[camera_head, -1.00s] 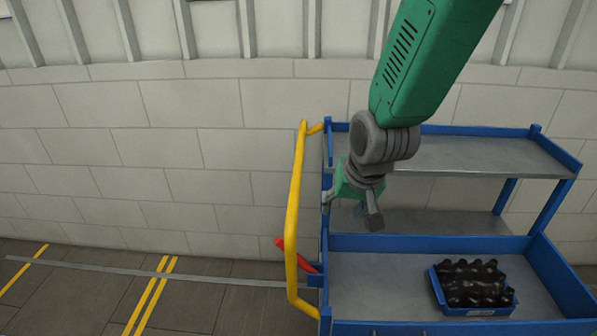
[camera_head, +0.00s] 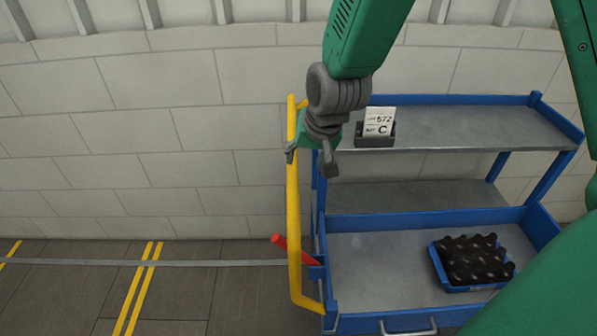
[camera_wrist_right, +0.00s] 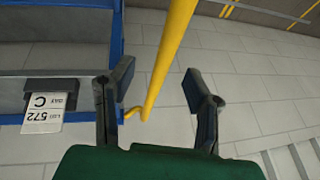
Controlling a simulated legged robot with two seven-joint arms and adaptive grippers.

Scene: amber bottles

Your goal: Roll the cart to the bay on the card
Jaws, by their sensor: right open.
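The blue cart (camera_head: 345,225) stands by the wall with grey shelves. Its yellow push handle (camera_head: 294,215) rises upright at the cart's left end. A white card (camera_head: 379,122) reading 572 and BAY C stands in a dark holder on the top shelf; it also shows in the right wrist view (camera_wrist_right: 42,115). My right gripper (camera_head: 310,160) is open at the handle's upper part. In the right wrist view the handle (camera_wrist_right: 168,55) runs between the spread fingers (camera_wrist_right: 157,88), near the left one; contact is unclear. My left gripper is out of view.
A blue tray of dark amber bottles (camera_head: 472,260) sits on the lower deck. A red lever (camera_head: 292,248) sticks out near the handle's foot. Yellow floor lines (camera_head: 139,285) and a grey strip (camera_head: 200,262) mark the clear floor at left.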

